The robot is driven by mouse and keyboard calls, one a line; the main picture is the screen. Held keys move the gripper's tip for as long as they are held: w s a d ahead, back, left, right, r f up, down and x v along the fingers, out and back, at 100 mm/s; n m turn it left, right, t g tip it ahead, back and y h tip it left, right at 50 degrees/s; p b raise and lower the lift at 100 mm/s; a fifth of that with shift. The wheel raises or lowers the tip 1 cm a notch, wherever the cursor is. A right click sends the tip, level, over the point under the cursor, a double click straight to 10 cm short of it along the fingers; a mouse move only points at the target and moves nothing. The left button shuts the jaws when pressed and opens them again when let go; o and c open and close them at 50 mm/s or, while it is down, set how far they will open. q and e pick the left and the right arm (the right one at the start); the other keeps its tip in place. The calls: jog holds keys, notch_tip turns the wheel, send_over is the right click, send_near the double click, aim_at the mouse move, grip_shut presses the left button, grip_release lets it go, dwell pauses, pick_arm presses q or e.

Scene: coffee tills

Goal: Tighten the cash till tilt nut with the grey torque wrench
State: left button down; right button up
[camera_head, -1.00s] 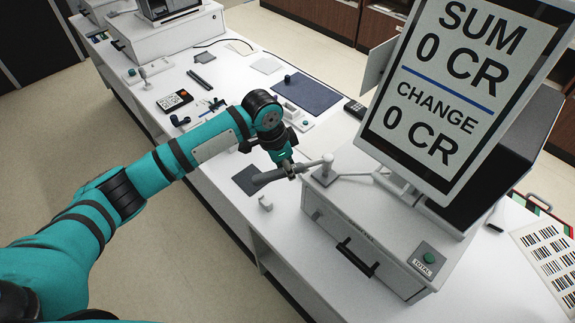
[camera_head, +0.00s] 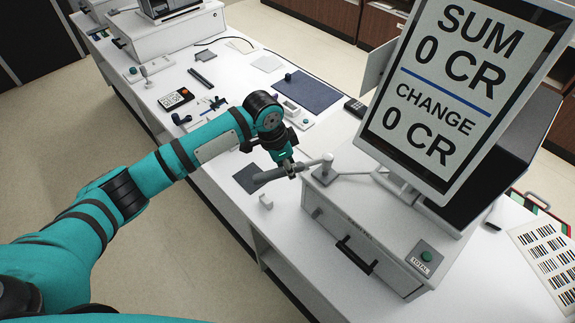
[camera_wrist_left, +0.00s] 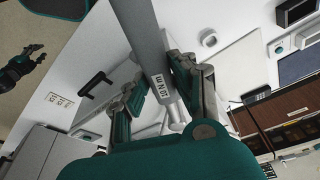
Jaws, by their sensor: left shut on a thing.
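The grey torque wrench (camera_head: 268,177) lies roughly level, its handle over the counter and its far end by the till's tilt joint (camera_head: 327,160). My left gripper (camera_head: 291,169) is shut around the wrench shaft. In the left wrist view the wrench (camera_wrist_left: 140,30) runs between the fingers of my left gripper (camera_wrist_left: 160,88), with a small white printed label on it. The tilt nut is hidden, and I cannot tell whether the wrench is seated on it. The cash till (camera_head: 345,222) stands below the joint. My right gripper (camera_wrist_left: 25,63) shows dark at the left wrist view's edge, fingers apart and empty.
The large screen (camera_head: 455,90) rises close to the right of the wrench. A blue mat (camera_head: 308,92), a calculator (camera_head: 175,98) and small parts lie farther back.

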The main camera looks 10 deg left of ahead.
pick_arm(q)
jog(key=shift+f, duration=0.25)
jog(key=shift+f+b, duration=0.45)
jog(key=shift+f, duration=0.3)
jog(key=shift+p, duration=0.35)
jog(key=shift+w, duration=0.1)
dwell(0.7)
jog(key=c, duration=1.7)
grip_release()
jog(key=shift+f, duration=0.1)
grip_shut()
